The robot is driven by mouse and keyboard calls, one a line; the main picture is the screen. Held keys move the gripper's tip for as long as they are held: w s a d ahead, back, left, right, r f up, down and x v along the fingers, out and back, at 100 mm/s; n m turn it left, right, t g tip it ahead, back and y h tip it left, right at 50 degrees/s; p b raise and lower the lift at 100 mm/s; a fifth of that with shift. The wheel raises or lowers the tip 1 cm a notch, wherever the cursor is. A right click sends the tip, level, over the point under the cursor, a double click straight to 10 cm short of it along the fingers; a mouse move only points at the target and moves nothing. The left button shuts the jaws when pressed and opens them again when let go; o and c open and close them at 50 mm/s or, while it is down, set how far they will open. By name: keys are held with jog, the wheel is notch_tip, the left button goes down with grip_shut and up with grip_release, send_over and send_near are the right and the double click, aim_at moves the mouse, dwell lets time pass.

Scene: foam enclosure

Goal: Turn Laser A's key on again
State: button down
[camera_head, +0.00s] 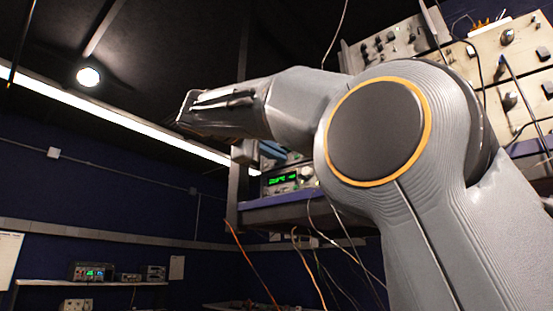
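No key and no label reading Laser A can be made out in this view. My arm fills the middle and right, with its big round joint in front of the shelves. The arm's far end, where my gripper (192,110) is, points left in the air, clear of any instrument. Its fingers are dark and seen edge-on, so I cannot tell whether they are open. An instrument with a green display (282,180) stands on a shelf behind my arm, and its right part is hidden by the arm.
Beige panels with knobs (515,62) and cables stand at the upper right, partly hidden by my arm. A shelf (262,216) and post edge lie behind the arm. Orange and dark cables (252,262) hang below. A box with lit displays (92,271) sits on a far shelf. Open room lies left.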

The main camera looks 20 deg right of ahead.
dwell(0.4)
jog(key=c, duration=2)
grip_release()
jog(key=b+v, duration=0.1)
jog(key=v, duration=0.7)
jog(key=shift+b, duration=0.3)
